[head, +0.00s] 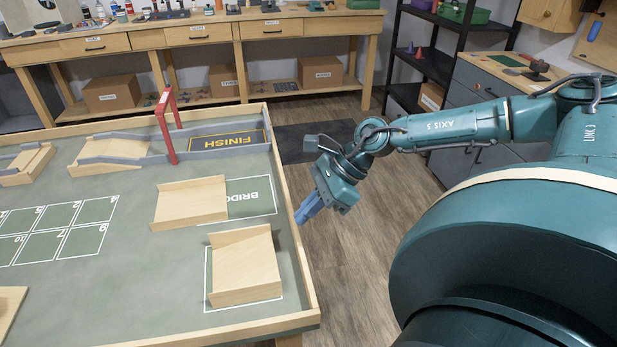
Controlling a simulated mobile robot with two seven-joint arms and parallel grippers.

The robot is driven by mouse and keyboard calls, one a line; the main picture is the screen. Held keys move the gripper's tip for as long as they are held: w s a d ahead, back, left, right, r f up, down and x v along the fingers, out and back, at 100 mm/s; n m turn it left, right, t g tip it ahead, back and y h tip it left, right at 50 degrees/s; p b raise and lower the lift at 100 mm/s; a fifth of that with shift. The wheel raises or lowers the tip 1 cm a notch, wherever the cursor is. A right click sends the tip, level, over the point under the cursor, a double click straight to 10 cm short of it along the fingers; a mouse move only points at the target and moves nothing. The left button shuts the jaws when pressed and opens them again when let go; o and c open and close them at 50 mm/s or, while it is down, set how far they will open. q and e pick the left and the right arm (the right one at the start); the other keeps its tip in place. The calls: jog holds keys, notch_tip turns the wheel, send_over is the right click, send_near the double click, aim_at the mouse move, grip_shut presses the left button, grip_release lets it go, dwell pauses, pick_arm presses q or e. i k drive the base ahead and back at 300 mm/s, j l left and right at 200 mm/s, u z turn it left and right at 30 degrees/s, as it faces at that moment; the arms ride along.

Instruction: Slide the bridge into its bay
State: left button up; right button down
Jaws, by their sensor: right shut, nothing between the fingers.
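The bridge (188,204) seems to be the light wooden piece with a raised back wall on the green table top. It covers the left part of a white-outlined green bay (262,205) whose visible letters read "BRIDG"; the bay's right part is bare. My right gripper (309,210) has blue fingers, shut and empty. It hangs at the table's right edge, to the right of the bay and apart from the bridge. My left gripper is not in view.
Another wooden piece (245,268) stands in a white outline in front of the bridge. A red gate (165,125) and a FINISH panel (228,141) are behind. A raised wooden rim (283,190) borders the table. Numbered green squares (60,216) lie left.

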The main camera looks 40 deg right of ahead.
aim_at(190, 202)
jog(key=k+l, duration=0.1)
jog(key=l, duration=0.25)
jog(key=k+l, duration=0.15)
jog(key=l, duration=0.15)
jog(key=k+l, duration=0.1)
jog(key=l, duration=0.25)
jog(key=k+l, duration=0.15)
jog(key=l, duration=0.15)
